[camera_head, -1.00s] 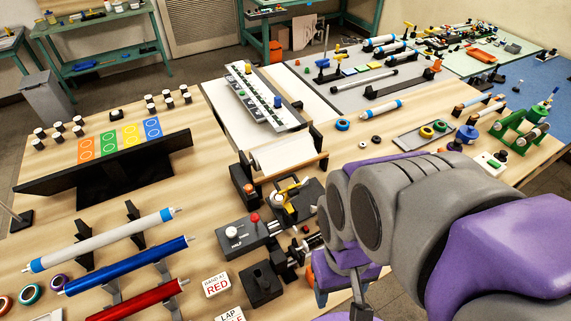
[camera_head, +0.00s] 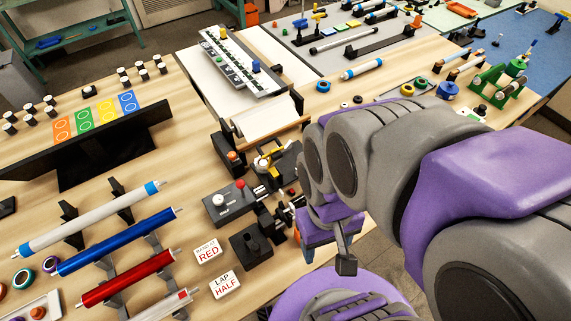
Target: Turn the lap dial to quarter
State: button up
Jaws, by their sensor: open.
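The lap dial (camera_head: 219,200) is a white knob on a grey control box (camera_head: 232,207), left of my arm in the head view. Lettering in front of the knob appears to read HALF; its exact pointer setting is too small to tell. A red knob (camera_head: 240,185) stands on the same box. A white card (camera_head: 226,285) reads LAP HALF. My gripper (camera_head: 345,262) is partly hidden by my purple and grey arm; one grey finger with a block-shaped tip shows. It is open, right of the control box and apart from the dial.
A black block with a post (camera_head: 251,244) stands in front of the control box. A card reading BAND AT RED (camera_head: 208,251) lies nearby. White, blue (camera_head: 115,243) and red rollers rest on stands at left. A yellow-handled device (camera_head: 268,160) is behind the box.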

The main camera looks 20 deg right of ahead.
aim_at(219, 200)
jog(key=k+j+u, duration=0.1)
jog(key=u, duration=0.25)
jog(key=k+j+u, duration=0.1)
jog(key=u, duration=0.25)
jog(key=j+u, duration=0.1)
jog(key=u, duration=0.2)
jog(key=k+j, duration=0.05)
